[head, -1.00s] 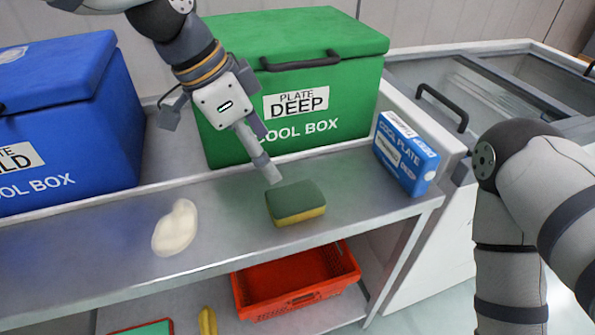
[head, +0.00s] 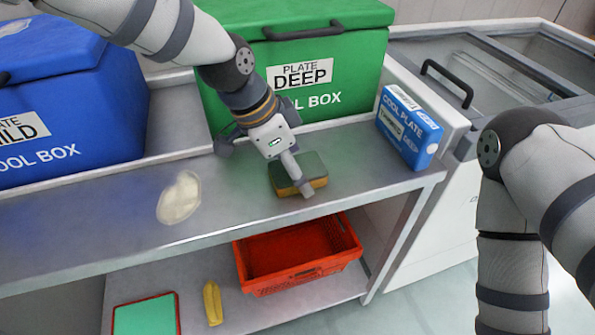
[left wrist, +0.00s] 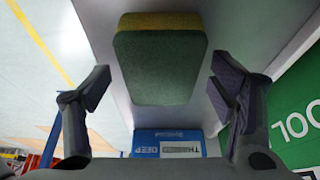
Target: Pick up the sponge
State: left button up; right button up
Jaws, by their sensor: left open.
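The sponge (head: 314,166), green on top with a yellow lower layer, lies on the metal shelf near its front edge. My left gripper (head: 300,180) is just above it and partly covers it in the head view. In the left wrist view the sponge (left wrist: 160,62) shows between and beyond the two open fingers (left wrist: 156,95), with a gap on each side. The fingers do not touch it in that view. My right arm shows at the right of the head view, but its gripper is out of view.
A green cool box (head: 350,75) stands behind the sponge and a blue cool box (head: 60,100) at the left. A blue cool plate box (head: 408,128) stands to the right. A pale patch (head: 179,198) lies left. Below are an orange tote (head: 300,262) and a banana (head: 212,302).

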pick_arm(q)
jog(key=shift+f, duration=0.25)
dwell(0.3)
jog(key=c, duration=0.8)
